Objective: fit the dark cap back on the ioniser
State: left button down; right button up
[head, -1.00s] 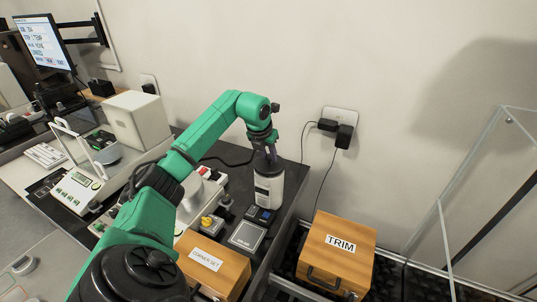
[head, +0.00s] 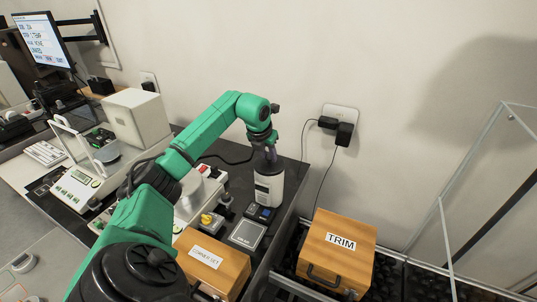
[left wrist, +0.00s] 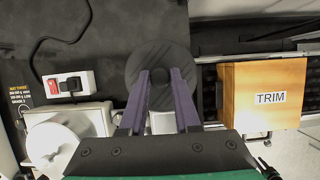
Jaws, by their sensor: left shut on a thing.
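The ioniser (head: 268,190) is a white upright cylinder with a dark label, near the back right edge of the dark table in the head view. My left gripper (head: 269,154) points down right at its top. In the left wrist view, the dark round cap (left wrist: 163,55) lies at the tips of my purple fingers (left wrist: 161,75), which are shut on it. The cap covers most of the ioniser's top from above. I cannot tell whether it is seated or slightly above the body. My right gripper is not in view.
A wooden CORNER SET box (head: 228,264) and a small square pan (head: 246,235) stand in front of the ioniser. The TRIM box (head: 358,258) stands to the right, across the table edge. A balance (head: 78,190) is at the left. The wall is close behind.

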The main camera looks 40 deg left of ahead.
pick_arm(q)
jog(key=c, duration=0.5)
grip_release()
jog(key=shift+c, duration=0.2)
jog(key=b+v, duration=0.1)
jog(key=v, duration=1.3)
jog(key=shift+r+b, duration=0.3)
jog(key=shift+s+f, duration=0.1)
